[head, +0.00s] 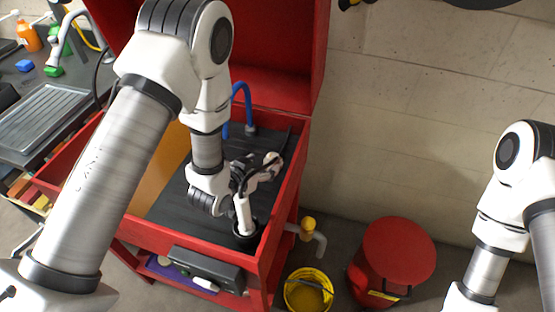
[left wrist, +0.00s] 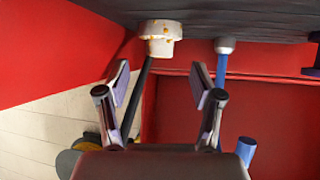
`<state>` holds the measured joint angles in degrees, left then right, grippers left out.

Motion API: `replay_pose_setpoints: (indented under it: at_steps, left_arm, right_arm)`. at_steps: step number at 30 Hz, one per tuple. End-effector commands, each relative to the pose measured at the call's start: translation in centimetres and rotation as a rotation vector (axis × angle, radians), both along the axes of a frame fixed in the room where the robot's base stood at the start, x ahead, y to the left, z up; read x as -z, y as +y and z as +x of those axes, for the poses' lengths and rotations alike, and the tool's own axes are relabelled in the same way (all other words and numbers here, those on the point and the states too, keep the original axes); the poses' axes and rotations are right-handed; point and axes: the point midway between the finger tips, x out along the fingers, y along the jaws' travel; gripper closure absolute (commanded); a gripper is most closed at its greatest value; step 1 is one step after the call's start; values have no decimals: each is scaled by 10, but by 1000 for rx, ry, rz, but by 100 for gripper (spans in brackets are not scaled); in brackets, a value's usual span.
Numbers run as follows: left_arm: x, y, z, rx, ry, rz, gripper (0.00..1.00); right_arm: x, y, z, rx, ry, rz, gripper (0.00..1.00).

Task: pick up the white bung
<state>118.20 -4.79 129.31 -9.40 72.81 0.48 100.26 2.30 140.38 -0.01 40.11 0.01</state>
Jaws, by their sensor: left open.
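The white bung (left wrist: 160,38) is a short, stepped white piece with orange-yellow spots, set against the dark worktop. In the left wrist view it lies beyond my open left gripper (left wrist: 162,78), in line with the gap between the fingers. Nothing is between the fingertips. In the head view the left gripper (head: 257,170) is low over the right part of the red-framed bench. A small white piece (head: 273,160) shows at its far side there and looks like the bung, partly hidden. My right arm shows at the right edge; its gripper is outside the view.
The bench (head: 160,215) has raised red walls close around the left gripper. A blue hose (head: 248,98) stands behind it, and a dark rod (left wrist: 146,85) runs by the bung. A red bin (head: 400,250) and yellow bucket (head: 310,285) stand on the floor.

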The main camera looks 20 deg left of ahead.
Motion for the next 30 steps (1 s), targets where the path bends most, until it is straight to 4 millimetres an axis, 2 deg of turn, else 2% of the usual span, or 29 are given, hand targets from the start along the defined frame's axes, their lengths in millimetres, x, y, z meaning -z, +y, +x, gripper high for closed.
replay_pose_setpoints:
  at_steps: [5,8,15,16,20,21,22,30]
  left_arm:
    - [5,-8,28,2,-1,1,34]
    - [15,-11,41,1,-1,0,34]
    - [19,-11,45,0,1,0,34]
    - [19,-11,45,0,1,0,37]
    - [19,-11,45,0,1,0,83]
    - [19,-11,45,0,1,0,97]
    - [19,-11,45,0,1,0,100]
    - [19,-11,45,0,0,0,100]
  right_arm:
    - [-15,0,0,0,0,0,100]
    - [-15,0,0,0,0,0,100]
    - [-14,0,0,0,0,0,100]
    - [-14,0,0,0,0,0,100]
    - [-14,0,0,0,0,0,100]
    - [-14,0,0,0,0,0,100]
    - [-14,0,0,0,0,0,100]
    - [-14,0,0,0,0,0,100]
